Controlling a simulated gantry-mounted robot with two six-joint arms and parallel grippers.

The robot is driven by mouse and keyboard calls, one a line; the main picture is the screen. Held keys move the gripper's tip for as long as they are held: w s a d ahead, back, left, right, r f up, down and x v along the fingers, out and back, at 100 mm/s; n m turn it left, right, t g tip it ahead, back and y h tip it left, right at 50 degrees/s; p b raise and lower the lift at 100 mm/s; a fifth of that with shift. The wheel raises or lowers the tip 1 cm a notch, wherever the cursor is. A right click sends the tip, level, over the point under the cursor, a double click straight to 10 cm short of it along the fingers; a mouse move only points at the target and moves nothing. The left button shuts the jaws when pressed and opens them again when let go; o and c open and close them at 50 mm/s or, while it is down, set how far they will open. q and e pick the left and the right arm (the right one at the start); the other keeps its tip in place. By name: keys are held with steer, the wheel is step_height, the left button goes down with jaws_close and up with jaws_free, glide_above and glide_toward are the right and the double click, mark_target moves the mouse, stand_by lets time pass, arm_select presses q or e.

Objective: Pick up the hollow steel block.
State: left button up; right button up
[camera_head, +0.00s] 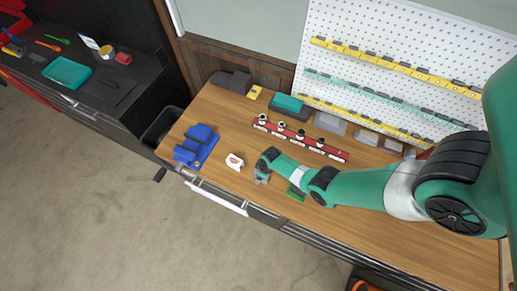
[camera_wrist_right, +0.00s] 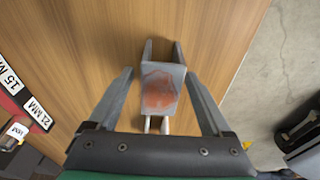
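The hollow steel block (camera_wrist_right: 158,92) is grey with a reddish patch on its face and thin prongs at both ends. It lies on the wooden bench top in the right wrist view, between the two spread fingers of my right gripper (camera_wrist_right: 160,74), with a gap on each side. In the head view, a small pale piece with a red mark (camera_head: 234,161), apparently the same block, sits just left of my right gripper (camera_head: 262,178). My right gripper is open and empty. My left gripper is not in view.
A blue vise (camera_head: 196,147) stands left of the block. A red socket rail (camera_head: 300,138) with several sockets lies behind. The bench's front edge is close; bare wood lies between vise and rail.

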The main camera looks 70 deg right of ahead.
jaws_close()
stand_by(0.5)
